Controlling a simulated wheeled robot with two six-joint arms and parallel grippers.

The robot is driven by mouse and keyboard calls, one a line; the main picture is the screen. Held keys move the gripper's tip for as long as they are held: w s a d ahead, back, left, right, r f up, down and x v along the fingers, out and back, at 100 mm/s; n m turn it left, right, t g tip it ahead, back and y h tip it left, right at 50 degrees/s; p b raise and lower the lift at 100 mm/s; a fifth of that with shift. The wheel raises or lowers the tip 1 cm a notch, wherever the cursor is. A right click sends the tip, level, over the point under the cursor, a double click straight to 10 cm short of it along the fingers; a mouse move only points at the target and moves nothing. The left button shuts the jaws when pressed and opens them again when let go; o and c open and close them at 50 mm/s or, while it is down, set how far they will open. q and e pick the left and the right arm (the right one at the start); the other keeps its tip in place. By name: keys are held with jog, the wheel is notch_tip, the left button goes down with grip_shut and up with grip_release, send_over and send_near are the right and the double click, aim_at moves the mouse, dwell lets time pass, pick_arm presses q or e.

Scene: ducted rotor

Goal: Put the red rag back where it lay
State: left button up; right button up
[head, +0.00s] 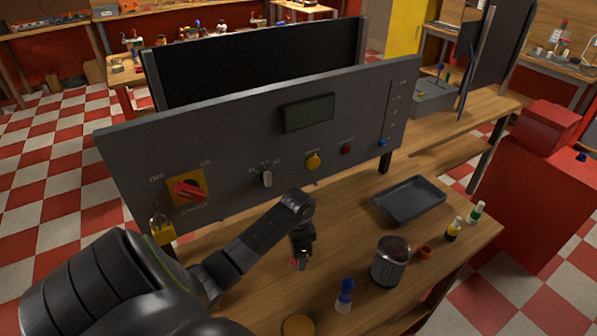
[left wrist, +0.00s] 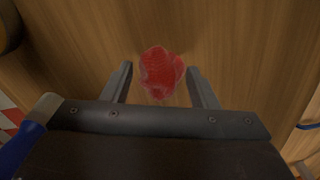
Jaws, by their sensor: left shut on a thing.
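The red rag (left wrist: 160,72) is a crumpled red bundle between the fingertips of my left gripper (left wrist: 162,80) in the left wrist view, with wooden tabletop behind it. My left gripper (head: 300,262) is shut on it. In the head view the gripper points down over the workbench (head: 340,235), in front of the grey control panel; only a small bit of red (head: 294,264) shows at its fingers. I cannot tell whether the rag touches the wood. My right gripper is not in view.
The control panel (head: 230,150) stands behind my gripper, with a red switch (head: 188,191) and padlock (head: 161,228). To the right are a dark tray (head: 410,200), metal canister (head: 388,265) and small bottles (head: 453,229). A blue-capped bottle (head: 345,295) and round orange-brown disc (head: 298,326) are nearer.

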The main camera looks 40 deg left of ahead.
pick_arm(q)
jog(key=shift+s+f, duration=0.1)
jog(key=shift+f, duration=0.25)
jog(key=shift+s+d, duration=0.1)
jog(key=shift+d, duration=0.05)
jog(key=o, duration=1.2)
notch_tip(320, 180, up, 11)
jog(key=shift+r+b, duration=0.1)
jog(key=shift+b, duration=0.3)
jog(key=shift+r, duration=0.45)
